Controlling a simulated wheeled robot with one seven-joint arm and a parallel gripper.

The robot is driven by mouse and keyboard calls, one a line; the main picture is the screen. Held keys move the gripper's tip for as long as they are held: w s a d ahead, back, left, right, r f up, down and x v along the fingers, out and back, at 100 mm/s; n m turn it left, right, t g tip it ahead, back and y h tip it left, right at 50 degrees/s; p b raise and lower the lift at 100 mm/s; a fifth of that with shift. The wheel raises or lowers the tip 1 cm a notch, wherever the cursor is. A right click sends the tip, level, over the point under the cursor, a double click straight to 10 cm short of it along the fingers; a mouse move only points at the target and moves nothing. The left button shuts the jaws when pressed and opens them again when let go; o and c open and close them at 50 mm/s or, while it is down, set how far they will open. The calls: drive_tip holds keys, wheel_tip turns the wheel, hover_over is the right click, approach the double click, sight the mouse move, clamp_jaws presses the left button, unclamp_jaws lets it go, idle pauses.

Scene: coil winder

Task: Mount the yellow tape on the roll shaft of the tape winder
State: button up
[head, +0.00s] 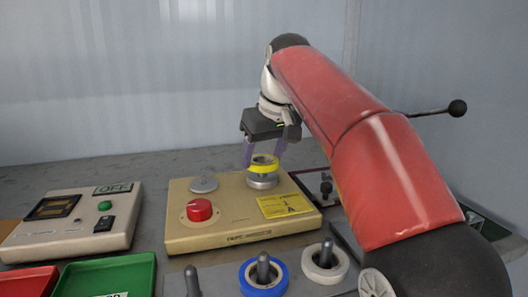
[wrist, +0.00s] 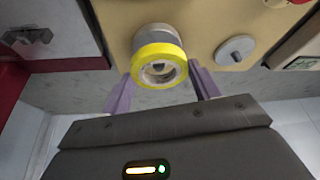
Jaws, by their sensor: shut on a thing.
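The yellow tape (head: 263,163) is a small ring with a pale core, between the fingers of my gripper (head: 264,156). It also shows in the wrist view (wrist: 159,62), with a purple finger on each side of it. My gripper (wrist: 160,88) is shut on the tape. The tape is at the metal roll shaft (head: 262,181) on top of the beige tape winder (head: 240,236). The shaft's round metal part shows behind the tape in the wrist view (wrist: 152,36). I cannot tell whether the tape is fully seated or just above it.
The winder also bears a red knob (head: 199,210), a grey disc (head: 203,185) and a yellow label (head: 286,205). A control box (head: 75,232) is at left. Blue (head: 263,287) and white (head: 337,272) tapes sit on pegs in front. Green (head: 108,270) and red (head: 28,280) trays are front left.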

drive_tip(key=shift+f+b, duration=0.65)
drive_tip(key=shift+f, duration=0.4)
drive_tip(key=shift+f, duration=0.1)
drive_tip(key=o, duration=1.1)
drive_tip(key=shift+c, duration=0.2)
drive_tip(key=p+v, duration=0.2)
drive_tip(key=v, duration=0.6)
drive_tip(key=shift+f, duration=0.1)
